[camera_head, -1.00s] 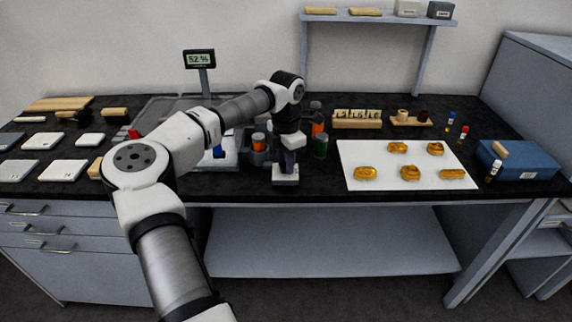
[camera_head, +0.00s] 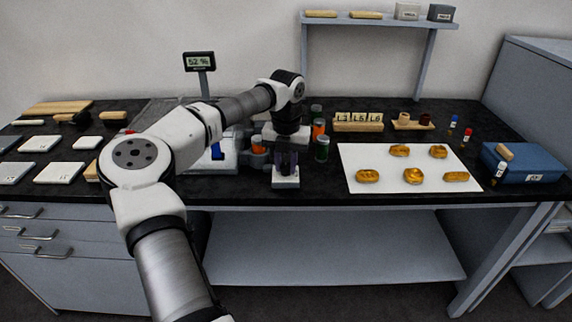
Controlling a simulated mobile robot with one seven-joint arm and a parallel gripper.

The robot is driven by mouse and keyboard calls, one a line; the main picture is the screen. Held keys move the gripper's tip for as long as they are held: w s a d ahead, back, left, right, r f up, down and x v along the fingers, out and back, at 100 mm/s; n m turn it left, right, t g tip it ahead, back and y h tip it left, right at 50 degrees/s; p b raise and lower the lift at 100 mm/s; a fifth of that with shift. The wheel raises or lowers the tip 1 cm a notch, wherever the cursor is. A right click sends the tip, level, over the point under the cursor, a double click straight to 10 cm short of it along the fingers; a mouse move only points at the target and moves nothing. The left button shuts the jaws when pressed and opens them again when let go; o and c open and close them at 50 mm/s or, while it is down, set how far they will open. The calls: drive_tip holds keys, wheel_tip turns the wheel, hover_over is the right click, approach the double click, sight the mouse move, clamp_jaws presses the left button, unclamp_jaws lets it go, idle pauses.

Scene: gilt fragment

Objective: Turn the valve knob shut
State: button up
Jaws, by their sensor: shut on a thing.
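My gripper (camera_head: 286,168) points straight down at the front middle of the black bench. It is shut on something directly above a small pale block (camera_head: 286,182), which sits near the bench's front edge. The fingers and hand cover what is held, so the valve knob itself cannot be made out and its angle cannot be told. My arm reaches in from the lower left.
A white board (camera_head: 390,165) with several golden pieces lies to the right. A display (camera_head: 199,61) reading 52 % stands behind.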

sight(286, 165)
drive_tip(key=shift+n, duration=0.4)
drive_tip(key=o, duration=1)
wheel_tip(286, 165, up, 14)
drive_tip(key=b, duration=0.1)
